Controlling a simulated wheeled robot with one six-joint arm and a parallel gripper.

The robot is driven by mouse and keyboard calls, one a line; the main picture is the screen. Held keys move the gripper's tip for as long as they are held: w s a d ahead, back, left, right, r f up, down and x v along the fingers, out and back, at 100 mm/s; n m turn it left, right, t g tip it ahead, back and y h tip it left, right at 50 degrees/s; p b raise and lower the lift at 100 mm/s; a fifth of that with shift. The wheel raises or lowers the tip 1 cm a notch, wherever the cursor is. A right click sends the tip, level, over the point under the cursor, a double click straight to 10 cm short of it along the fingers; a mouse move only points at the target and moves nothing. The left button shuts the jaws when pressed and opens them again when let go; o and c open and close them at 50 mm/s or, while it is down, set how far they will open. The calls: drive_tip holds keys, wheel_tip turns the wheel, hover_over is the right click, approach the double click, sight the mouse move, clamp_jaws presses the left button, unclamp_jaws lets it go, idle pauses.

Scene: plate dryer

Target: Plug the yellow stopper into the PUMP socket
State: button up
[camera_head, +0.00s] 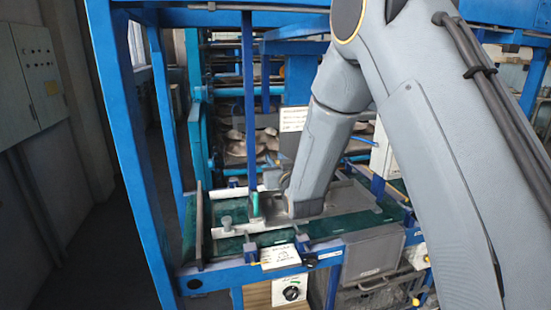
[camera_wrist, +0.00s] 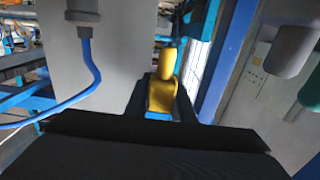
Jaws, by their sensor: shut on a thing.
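The yellow stopper (camera_wrist: 161,92) is upright between the two dark fingers of my gripper (camera_wrist: 162,104) in the wrist view. The gripper is shut on it. A pale grey flat surface lies behind the stopper, and I cannot tell how far away it is. I cannot make out a socket labelled PUMP in either view. In the head view my arm reaches down over the machine bed, and the stopper cannot be made out there.
In the wrist view a blue cable (camera_wrist: 88,60) hangs from a dark cylinder (camera_wrist: 82,10) at upper left. A blue post (camera_wrist: 228,55) stands to the right.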

drive_tip(key=shift+f+b, duration=2)
drive_tip(key=shift+f, duration=1.65)
drive_tip(key=shift+f+b, duration=0.5)
drive_tip(key=shift+f, duration=0.05)
drive_tip(key=o, duration=1.1)
drive_tip(key=shift+b+v, duration=1.2)
drive_tip(key=shift+v, duration=2.75)
drive_tip(key=shift+s, duration=0.1)
